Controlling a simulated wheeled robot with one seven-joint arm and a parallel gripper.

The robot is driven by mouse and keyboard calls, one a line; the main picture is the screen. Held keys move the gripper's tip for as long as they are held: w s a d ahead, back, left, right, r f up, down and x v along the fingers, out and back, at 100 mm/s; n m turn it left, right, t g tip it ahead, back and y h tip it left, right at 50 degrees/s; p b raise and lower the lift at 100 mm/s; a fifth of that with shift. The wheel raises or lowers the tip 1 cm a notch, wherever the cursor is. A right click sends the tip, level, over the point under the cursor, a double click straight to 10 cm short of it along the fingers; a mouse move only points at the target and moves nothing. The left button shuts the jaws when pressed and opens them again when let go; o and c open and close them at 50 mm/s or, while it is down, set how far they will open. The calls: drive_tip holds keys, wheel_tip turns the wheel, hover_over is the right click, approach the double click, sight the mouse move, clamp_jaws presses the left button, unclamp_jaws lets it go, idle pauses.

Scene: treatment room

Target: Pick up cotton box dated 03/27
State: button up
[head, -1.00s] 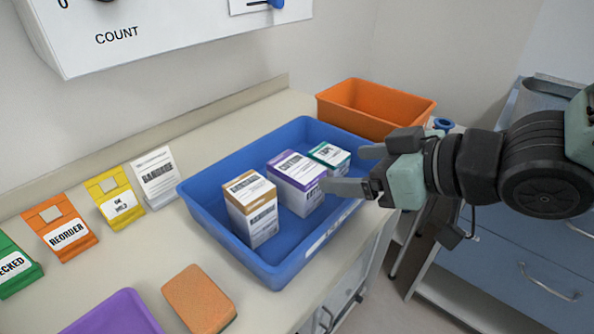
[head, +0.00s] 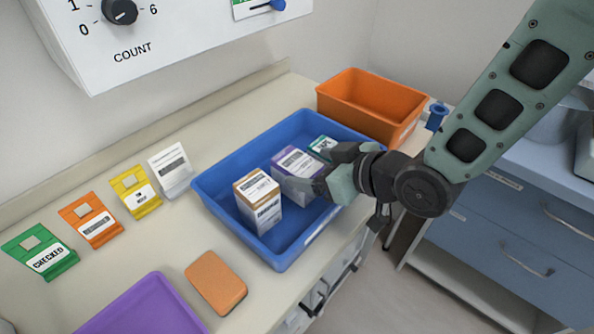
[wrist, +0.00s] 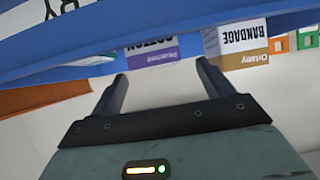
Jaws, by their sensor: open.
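The blue bin (head: 222,207) holds three boxes in a row. The cotton box (head: 291,180) with a purple band is in the middle; its purple band and upside-down "COTTON" print show in the wrist view (wrist: 150,52). A bandage box (head: 257,202) with a brown band stands nearer, and it also shows in the wrist view (wrist: 242,42). A green-topped box (head: 322,146) is behind, partly hidden by my gripper. I cannot read any date. My gripper (head: 325,168) is open and empty at the right side of the cotton box. In the wrist view the fingers (wrist: 162,82) point toward it.
An orange bin (head: 372,98) stands behind the blue bin. Several coloured label stands, including a green one (head: 42,256), line the left of the counter. An orange sponge-like block (head: 216,283) and a purple tray (head: 140,308) lie in front.

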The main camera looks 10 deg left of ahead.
sight(299, 163)
drive_tip(key=shift+p+x, duration=0.9)
drive_tip(key=shift+x, duration=1.85)
drive_tip(key=shift+w+r, duration=0.1)
drive_tip(key=shift+w, duration=0.05)
drive_tip(key=c, duration=1.1)
